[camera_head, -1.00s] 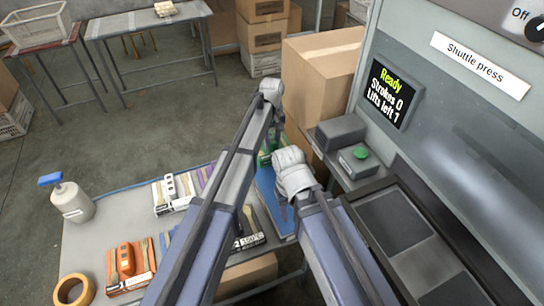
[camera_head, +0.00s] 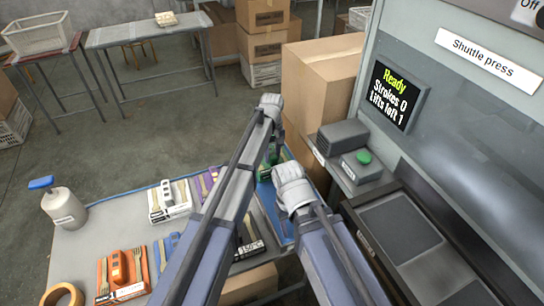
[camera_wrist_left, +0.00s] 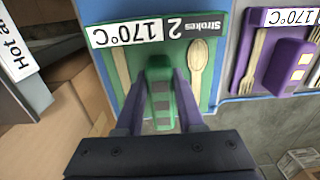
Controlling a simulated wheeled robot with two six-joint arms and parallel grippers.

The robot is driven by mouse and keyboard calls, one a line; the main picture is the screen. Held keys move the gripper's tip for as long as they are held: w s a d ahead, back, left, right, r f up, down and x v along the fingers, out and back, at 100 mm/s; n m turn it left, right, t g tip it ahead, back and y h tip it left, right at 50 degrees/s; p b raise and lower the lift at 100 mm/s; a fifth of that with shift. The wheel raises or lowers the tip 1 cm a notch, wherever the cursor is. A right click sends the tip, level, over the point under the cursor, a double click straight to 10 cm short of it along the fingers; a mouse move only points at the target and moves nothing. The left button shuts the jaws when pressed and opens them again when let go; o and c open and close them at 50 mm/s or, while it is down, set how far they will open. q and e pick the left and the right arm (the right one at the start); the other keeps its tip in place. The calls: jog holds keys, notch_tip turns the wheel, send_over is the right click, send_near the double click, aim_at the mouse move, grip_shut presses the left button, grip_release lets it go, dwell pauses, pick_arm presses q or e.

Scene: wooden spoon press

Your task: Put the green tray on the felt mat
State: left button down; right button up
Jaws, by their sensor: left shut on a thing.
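The green tray, labelled 170°C and 2 Strokes, fills the top middle of the left wrist view (camera_wrist_left: 205,92), with a wooden fork, a spoon and a green handle in it. My left gripper (camera_wrist_left: 160,108) is shut on that handle. In the head view only a bit of the green tray (camera_head: 265,172) shows past my arm. A blue mat (camera_head: 284,232), apparently the felt mat, lies at the table's right end, partly behind my arms. The tray is over its far part; I cannot tell whether they touch. My right wrist shows over the mat, its fingers hidden.
A white tray (camera_head: 157,213), a purple tray (camera_wrist_left: 246,70), an orange tray (camera_head: 124,290), a spray bottle (camera_head: 66,212) and a tape roll (camera_head: 50,296) stand on the table. The shuttle press (camera_head: 465,115) and a green button (camera_head: 364,157) are at the right.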

aim_at(272, 154)
pick_arm(q)
jog(key=c, duration=0.5)
grip_release()
jog(key=shift+f, duration=0.1)
pick_arm(e)
jog(key=shift+f, duration=0.1)
pick_arm(q)
notch_tip(272, 154, up, 12)
jog(key=p, duration=1.2)
pick_arm(e)
notch_tip(272, 154, up, 12)
